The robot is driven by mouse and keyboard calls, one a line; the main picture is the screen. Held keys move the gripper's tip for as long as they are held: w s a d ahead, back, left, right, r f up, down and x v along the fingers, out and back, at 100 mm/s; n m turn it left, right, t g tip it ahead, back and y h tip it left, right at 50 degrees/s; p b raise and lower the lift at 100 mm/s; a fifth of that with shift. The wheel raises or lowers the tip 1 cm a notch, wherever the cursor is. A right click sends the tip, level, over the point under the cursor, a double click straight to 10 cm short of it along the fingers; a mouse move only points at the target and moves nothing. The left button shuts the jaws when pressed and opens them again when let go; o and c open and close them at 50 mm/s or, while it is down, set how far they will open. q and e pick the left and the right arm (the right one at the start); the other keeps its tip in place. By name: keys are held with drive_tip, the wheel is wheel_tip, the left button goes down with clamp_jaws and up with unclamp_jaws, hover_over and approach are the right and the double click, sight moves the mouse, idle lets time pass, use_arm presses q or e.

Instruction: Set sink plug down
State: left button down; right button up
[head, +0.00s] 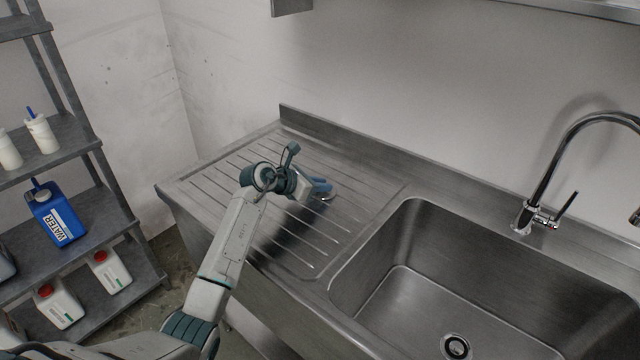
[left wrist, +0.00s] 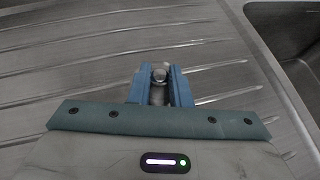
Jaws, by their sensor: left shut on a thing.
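My left gripper (head: 322,186) is over the ribbed metal drainboard (head: 240,170), left of the sink basin. In the left wrist view, its blue fingers (left wrist: 160,88) are shut on the sink plug (left wrist: 160,74), a small metallic piece with a rounded knob between the fingertips. In the head view a bit of the plug (head: 328,197) shows by the fingertips, low over the drainboard. I cannot tell whether it touches the surface. My right gripper is in neither view.
The steel sink (head: 420,235) has a drain hole (head: 456,346) in its floor. A faucet (head: 545,190) stands behind it. A shelf rack (head: 90,205) with a blue water container (head: 52,215) and several bottles is at the left. The drainboard around the gripper is clear.

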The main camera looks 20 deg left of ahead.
use_arm(q)
drive_tip(key=c, duration=1.3)
unclamp_jaws()
drive_tip(key=shift+c, duration=0.2)
drive_tip(key=b+v, duration=0.2)
drive_tip(key=v, duration=0.8)
drive_tip(key=shift+s+a+r, duration=0.2)
drive_tip(key=shift+s+a, duration=0.05)
drive_tip(key=shift+s+a+r, duration=0.3)
drive_tip(key=shift+s+r, duration=0.05)
drive_tip(key=shift+s, duration=0.1)
